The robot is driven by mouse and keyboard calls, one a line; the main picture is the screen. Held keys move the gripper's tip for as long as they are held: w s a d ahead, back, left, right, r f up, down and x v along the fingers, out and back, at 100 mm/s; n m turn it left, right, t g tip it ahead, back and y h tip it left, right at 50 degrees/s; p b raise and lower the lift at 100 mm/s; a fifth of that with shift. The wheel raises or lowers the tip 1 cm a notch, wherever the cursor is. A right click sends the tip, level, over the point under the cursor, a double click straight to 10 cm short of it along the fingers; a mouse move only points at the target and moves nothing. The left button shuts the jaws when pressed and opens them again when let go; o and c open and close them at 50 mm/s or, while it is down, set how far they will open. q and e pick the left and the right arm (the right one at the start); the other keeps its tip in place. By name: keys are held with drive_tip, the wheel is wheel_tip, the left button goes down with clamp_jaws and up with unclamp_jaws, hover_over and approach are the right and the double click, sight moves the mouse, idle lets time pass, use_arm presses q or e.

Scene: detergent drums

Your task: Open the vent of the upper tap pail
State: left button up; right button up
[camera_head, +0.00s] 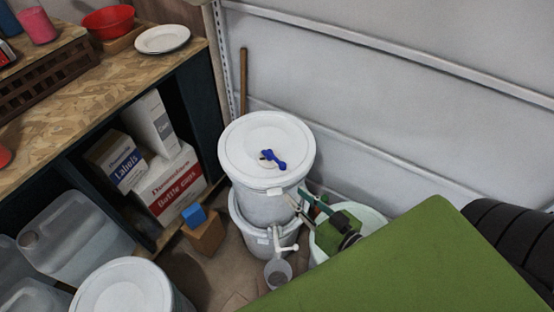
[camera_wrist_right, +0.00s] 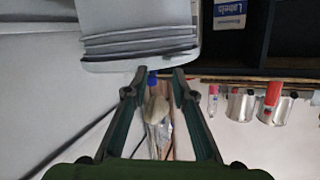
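The upper tap pail (camera_head: 265,208) is white, upright, and stacked on a lower white pail (camera_head: 236,222). Its lid is on, and a blue vent piece (camera_head: 270,159) lies across a small pale fitting near the lid's middle; I cannot tell whether the vent is open. My right gripper (camera_head: 298,198) is at the pail's right front side, below the lid rim. In the right wrist view its fingers (camera_wrist_right: 159,74) are apart, with the ridged grey-white pail wall (camera_wrist_right: 138,38) just beyond the tips. My left gripper is not in view.
A white tap (camera_head: 287,247) sticks out low at the front, above a small cup (camera_head: 277,272). Another white lidded drum (camera_head: 122,290) stands front left. A shelf unit with boxes (camera_head: 178,182) is at left, a pale wall behind. A wooden stick (camera_head: 243,80) leans behind the pails.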

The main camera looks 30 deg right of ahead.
sight(283, 166)
drive_tip(key=w, duration=0.4)
drive_tip(key=w+r+t+p, duration=0.1)
drive_tip(key=w, duration=0.3)
drive_tip(key=w+r+t, duration=0.1)
drive_tip(key=w, duration=0.3)
drive_tip(key=shift+w+r, duration=0.25)
clamp_jaws()
